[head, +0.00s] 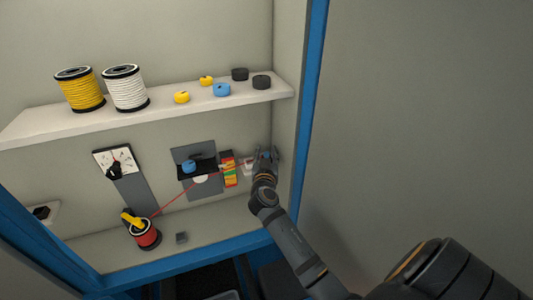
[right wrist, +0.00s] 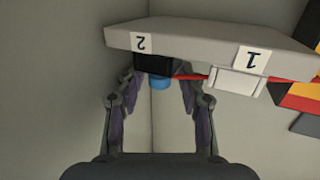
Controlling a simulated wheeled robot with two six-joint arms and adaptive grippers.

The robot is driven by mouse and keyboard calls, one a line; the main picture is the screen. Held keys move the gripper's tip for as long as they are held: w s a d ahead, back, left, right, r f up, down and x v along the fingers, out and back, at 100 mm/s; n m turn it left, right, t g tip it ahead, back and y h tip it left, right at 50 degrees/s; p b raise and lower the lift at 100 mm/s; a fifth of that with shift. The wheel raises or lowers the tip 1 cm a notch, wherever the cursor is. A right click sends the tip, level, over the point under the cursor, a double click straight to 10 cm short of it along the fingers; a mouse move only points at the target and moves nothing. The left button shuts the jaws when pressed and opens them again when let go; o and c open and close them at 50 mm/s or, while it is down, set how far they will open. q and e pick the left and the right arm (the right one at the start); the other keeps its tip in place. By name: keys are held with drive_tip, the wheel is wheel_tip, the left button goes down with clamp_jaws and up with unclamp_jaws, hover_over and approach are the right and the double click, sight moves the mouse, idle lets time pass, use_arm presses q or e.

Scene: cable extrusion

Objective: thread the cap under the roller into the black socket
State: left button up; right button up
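A blue cap (right wrist: 159,83) sits at the black socket (right wrist: 153,64) under label 2, its lower part showing below the socket. How deep it sits is hidden. A red cable (right wrist: 190,77) runs to the black socket from the right. In the head view the cable (head: 175,198) rises from the red spool (head: 145,236) past a white rounded part (head: 200,179), perhaps the roller, toward my right gripper (head: 265,156). In the right wrist view the right gripper (right wrist: 158,80) is open, its fingers on either side of the cap with gaps. My left gripper is out of view.
A white socket (right wrist: 236,81) under label 1 is beside the black one. A striped block (head: 229,168) hangs left of my gripper. Above, a shelf (head: 60,124) holds spools and small caps. The blue frame post (head: 308,110) stands close on the right.

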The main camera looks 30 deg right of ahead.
drive_tip(key=shift+s+a, duration=0.15)
drive_tip(key=shift+s, duration=0.1)
drive_tip(key=v, duration=0.7)
drive_tip(key=shift+o, duration=0.7)
drive_tip(key=o, duration=0.9)
drive_tip(key=shift+o, duration=0.2)
